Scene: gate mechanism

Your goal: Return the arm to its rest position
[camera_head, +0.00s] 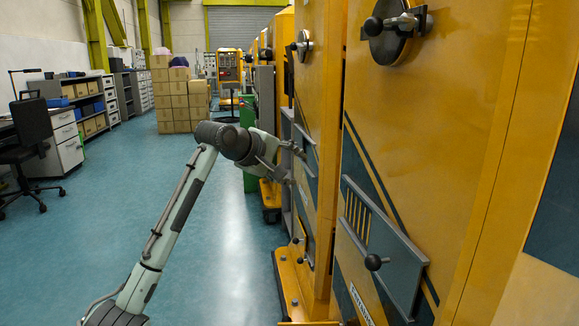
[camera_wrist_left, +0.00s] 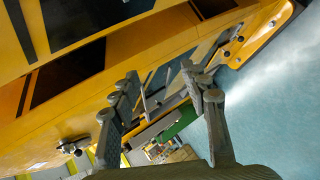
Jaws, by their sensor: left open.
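My left arm (camera_head: 180,210) reaches up from the lower left in the head view and bends right at the wrist. My left gripper (camera_head: 296,165) is near the side of the yellow cabinet with grey-blue panels (camera_head: 440,130). In the left wrist view the gripper (camera_wrist_left: 165,92) has its two fingers spread apart with nothing between them. The cabinet's yellow face (camera_wrist_left: 60,125) lies beyond and to the left of the fingers. Whether a fingertip touches the cabinet cannot be told. My right gripper is not in view.
A round metal latch with a black knob (camera_head: 393,27) sits high on the near cabinet. A lower panel carries a black knob (camera_head: 374,262). Stacked cardboard boxes (camera_head: 180,100) stand at the back. A black office chair (camera_head: 28,145) is at the left. The blue-green floor (camera_head: 100,235) is clear left of the arm.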

